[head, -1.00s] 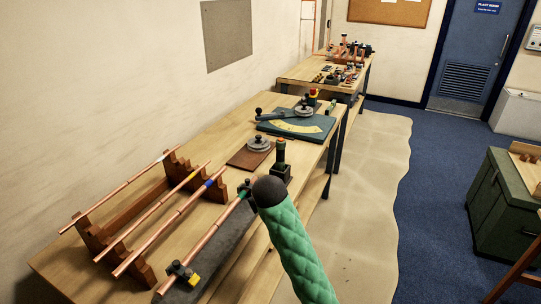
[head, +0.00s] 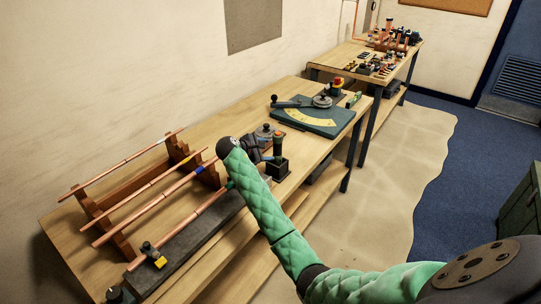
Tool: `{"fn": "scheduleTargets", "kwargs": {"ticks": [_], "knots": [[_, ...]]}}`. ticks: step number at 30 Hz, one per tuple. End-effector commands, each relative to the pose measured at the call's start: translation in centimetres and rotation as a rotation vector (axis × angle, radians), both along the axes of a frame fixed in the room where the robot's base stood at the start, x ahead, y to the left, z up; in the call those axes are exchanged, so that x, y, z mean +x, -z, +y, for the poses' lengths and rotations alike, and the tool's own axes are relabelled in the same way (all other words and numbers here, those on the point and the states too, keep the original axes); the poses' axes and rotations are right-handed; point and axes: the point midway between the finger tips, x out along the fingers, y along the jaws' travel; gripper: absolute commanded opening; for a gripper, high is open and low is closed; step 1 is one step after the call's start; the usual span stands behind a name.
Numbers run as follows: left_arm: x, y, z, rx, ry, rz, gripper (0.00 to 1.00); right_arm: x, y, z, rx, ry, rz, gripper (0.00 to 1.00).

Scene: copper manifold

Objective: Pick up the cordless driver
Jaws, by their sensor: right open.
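No tool in the head view can be surely made out as the cordless driver. My right arm, in a green sleeve, reaches over the front of this bench. My right gripper (head: 265,155) is open, just left of the black holder and partly hidden by the arm; I cannot tell whether it touches the holder. My left gripper is not in view.
Copper pipes lie on a wooden rack (head: 120,238) at left. A pipe rests in a dark grey fixture (head: 190,246). A teal bending plate (head: 325,125) lies behind the holder. A far bench (head: 345,58) carries small parts and copper fittings.

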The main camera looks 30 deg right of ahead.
Motion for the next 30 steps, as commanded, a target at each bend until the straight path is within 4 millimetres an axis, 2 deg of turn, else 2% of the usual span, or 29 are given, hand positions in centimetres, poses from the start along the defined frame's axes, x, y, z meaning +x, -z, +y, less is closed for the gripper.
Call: {"fn": "scheduleTargets", "kwargs": {"ticks": [3,9,13,19,30], "knots": [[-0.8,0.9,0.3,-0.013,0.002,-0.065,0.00,-0.1,0.3,-0.7,-0.090,-0.062,0.175,0.59],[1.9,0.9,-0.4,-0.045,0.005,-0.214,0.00,-0.2,-0.5,-1.1,-0.195,-0.178,0.439,0.59],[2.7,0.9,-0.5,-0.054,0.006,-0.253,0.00,-0.1,-0.5,-1.1,-0.220,-0.240,0.557,0.59],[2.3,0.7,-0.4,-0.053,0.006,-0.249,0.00,-0.1,-0.5,-1.4,-0.233,-0.273,0.624,0.59],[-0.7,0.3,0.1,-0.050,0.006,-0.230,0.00,0.3,0.4,-3.9,-0.233,-0.271,0.625,0.59]]}}
